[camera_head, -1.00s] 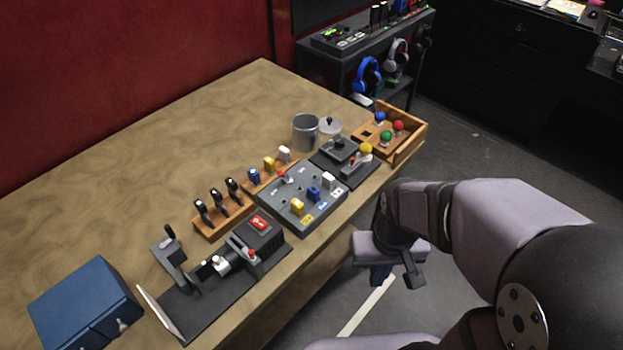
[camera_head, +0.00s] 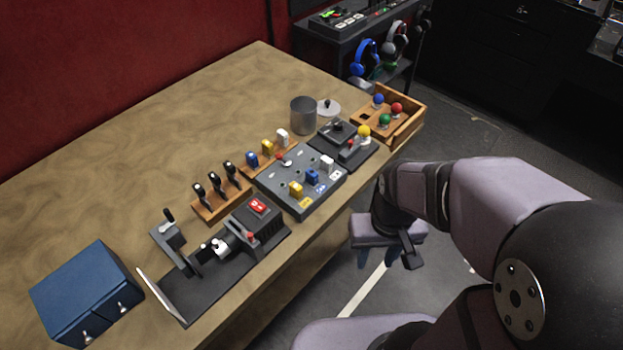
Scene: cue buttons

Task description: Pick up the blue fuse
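Two blue fuse-like pieces show. One (camera_head: 252,158) stands at the left end of a small wooden rack (camera_head: 270,172), beside a yellow and a white piece. The other (camera_head: 312,177) stands on a grey panel (camera_head: 325,202), between a yellow piece (camera_head: 295,188) and a white piece (camera_head: 327,163). My gripper (camera_head: 377,258) hangs past the table's front edge, right of the panel and apart from it. Its two fingers point down with a gap between them, and I see nothing held.
A wooden rack with black-handled tools (camera_head: 222,204), a black device (camera_head: 225,260) and a blue box (camera_head: 85,290) stand to the left. A metal can (camera_head: 303,115), a joystick box (camera_head: 345,145) and a wooden tray with coloured balls (camera_head: 405,135) are further right. The table's back left is clear.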

